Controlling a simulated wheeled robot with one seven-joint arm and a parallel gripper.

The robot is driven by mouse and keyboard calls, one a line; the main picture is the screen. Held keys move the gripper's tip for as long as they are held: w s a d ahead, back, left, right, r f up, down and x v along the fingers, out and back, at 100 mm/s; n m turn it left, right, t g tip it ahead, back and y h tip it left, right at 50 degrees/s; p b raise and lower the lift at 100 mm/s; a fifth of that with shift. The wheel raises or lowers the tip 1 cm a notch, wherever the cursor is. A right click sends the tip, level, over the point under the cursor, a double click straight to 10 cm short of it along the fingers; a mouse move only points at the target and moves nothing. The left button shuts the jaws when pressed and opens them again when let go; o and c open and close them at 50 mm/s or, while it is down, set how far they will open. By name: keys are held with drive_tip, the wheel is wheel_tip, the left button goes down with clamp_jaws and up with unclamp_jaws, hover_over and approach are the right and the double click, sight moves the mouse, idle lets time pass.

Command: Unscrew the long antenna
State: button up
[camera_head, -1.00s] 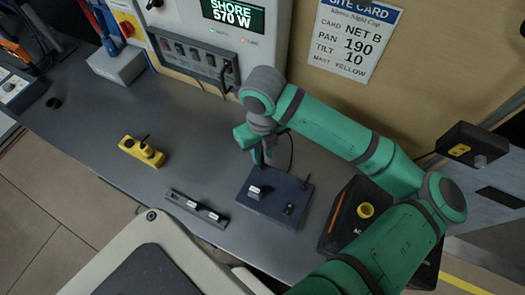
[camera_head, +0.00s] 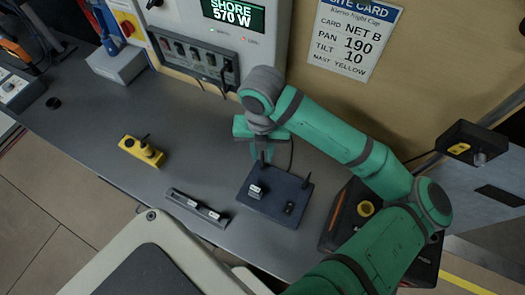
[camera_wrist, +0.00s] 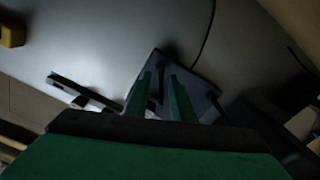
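A dark box (camera_head: 281,208) stands on the grey bench with two upright black antennas. The antenna at its back left corner (camera_head: 263,159) looks longer than the one on the right (camera_head: 307,181). My gripper (camera_head: 256,150) points down at the back left of the box, and its fingers partly hide there. In the wrist view my two green fingers (camera_wrist: 160,74) are apart, with the dark left antenna (camera_wrist: 159,90) showing between them. I cannot tell whether they touch it. The box (camera_wrist: 197,80) lies beyond the fingertips.
A rail with white-labelled pieces (camera_head: 197,207) lies left of the box, and a yellow controller (camera_head: 142,151) further left. A black and orange case (camera_head: 342,215) stands to the right. A power panel (camera_head: 200,60) is behind. The bench between controller and panel is clear.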

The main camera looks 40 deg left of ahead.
drive_tip(key=shift+m, duration=0.7)
